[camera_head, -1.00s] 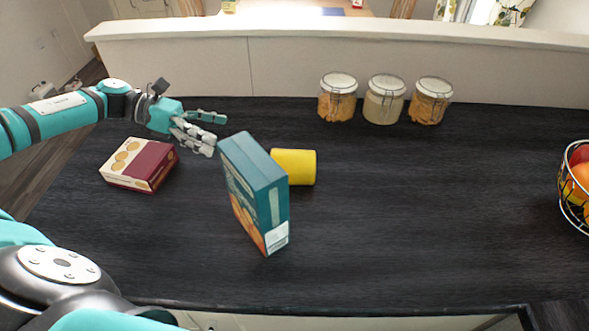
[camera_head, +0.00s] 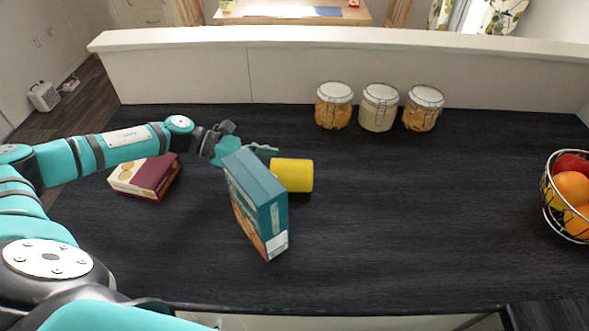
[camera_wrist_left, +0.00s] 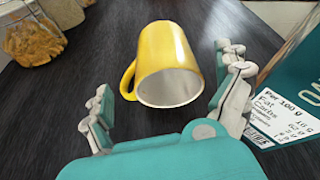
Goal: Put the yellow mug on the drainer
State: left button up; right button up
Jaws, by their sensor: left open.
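The yellow mug (camera_head: 293,175) lies on its side on the black counter, partly hidden behind a teal box in the head view. In the left wrist view the mug (camera_wrist_left: 166,55) turns its open mouth towards my gripper, with its handle on the left. My left gripper (camera_head: 265,149) is open and empty, just left of the mug and partly hidden by the box. In the left wrist view its fingers (camera_wrist_left: 170,88) are spread to either side of the mug's mouth, not closed on it. No drainer shows. My right gripper is out of view.
The tall teal box (camera_head: 258,205) stands close in front of the mug and gripper. A red-and-cream box (camera_head: 147,177) lies under my left arm. Three jars (camera_head: 380,108) stand along the back wall. A wire fruit basket (camera_head: 568,195) is at right. The counter's right-middle is clear.

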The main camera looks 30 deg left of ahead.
aim_at(285, 169)
pick_arm(q)
jog(key=p+x, duration=0.1)
jog(key=x, duration=0.2)
jog(key=shift+w+d, duration=0.2)
jog(key=shift+d, duration=0.2)
jog(key=c, duration=1.4)
jog(key=shift+c, duration=0.9)
jog(key=shift+r, duration=0.15)
